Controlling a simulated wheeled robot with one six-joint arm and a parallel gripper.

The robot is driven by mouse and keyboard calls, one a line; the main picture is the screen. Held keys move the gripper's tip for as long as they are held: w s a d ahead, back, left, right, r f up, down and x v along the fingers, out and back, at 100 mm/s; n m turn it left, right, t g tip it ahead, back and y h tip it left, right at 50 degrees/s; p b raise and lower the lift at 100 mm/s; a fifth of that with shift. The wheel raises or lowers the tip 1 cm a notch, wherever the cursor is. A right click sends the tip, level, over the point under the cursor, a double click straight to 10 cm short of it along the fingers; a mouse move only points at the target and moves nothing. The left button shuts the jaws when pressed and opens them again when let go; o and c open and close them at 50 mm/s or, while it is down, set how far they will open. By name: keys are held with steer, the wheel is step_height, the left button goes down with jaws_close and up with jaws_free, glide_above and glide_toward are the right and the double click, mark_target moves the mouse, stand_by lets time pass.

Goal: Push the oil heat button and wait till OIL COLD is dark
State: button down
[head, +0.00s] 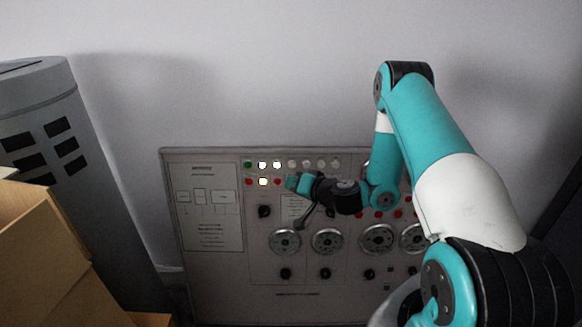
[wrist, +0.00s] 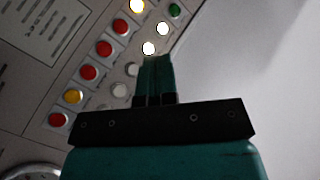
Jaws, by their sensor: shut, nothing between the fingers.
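The grey control panel (head: 215,280) stands against the wall, with two rows of small lamps and buttons near its top. In the upper row, a green one (head: 247,165) is followed by two lit white lamps (head: 262,165) (head: 277,165) and several unlit pale ones. Below are a red button (head: 249,182), a lit yellowish lamp (head: 263,181) and another red one. The labels are too small to read, so I cannot tell which are oil heat and OIL COLD. My gripper (head: 291,182) is shut and empty, in front of the lower row. In the wrist view its fingers (wrist: 156,66) hide part of the panel edge.
Several round dials (head: 284,241) and black knobs sit lower on the panel. A grey cabinet (head: 40,110) with dark slots stands at the left, and brown boxes (head: 45,260) are at the lower left. The wall above the panel is clear.

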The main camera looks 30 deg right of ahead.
mark_target(292, 165)
steer(key=shift+w+d+f+p, duration=0.1)
steer(key=shift+w+d+f, duration=0.2)
steer(key=shift+w+d, duration=0.7)
steer(key=shift+w+d+f+p, duration=0.1)
steer(key=shift+w+d+f, duration=0.35)
steer(key=shift+w, duration=0.95)
steer(key=shift+w+d+f+p, duration=0.1)
steer(key=shift+w+d+f, duration=0.05)
steer(key=shift+w+d, duration=0.95)
steer(key=shift+w, duration=0.2)
steer(key=shift+w+d+b, duration=0.1)
steer(key=shift+w+b, duration=0.05)
steer(key=shift+b, duration=0.15)
steer(key=shift+w+d+f, duration=0.15)
steer(key=shift+w, duration=0.2)
steer(key=shift+s, duration=0.15)
steer(key=shift+s+a+r, duration=0.2)
steer(key=shift+s+a, duration=0.2)
steer(key=shift+s, duration=0.15)
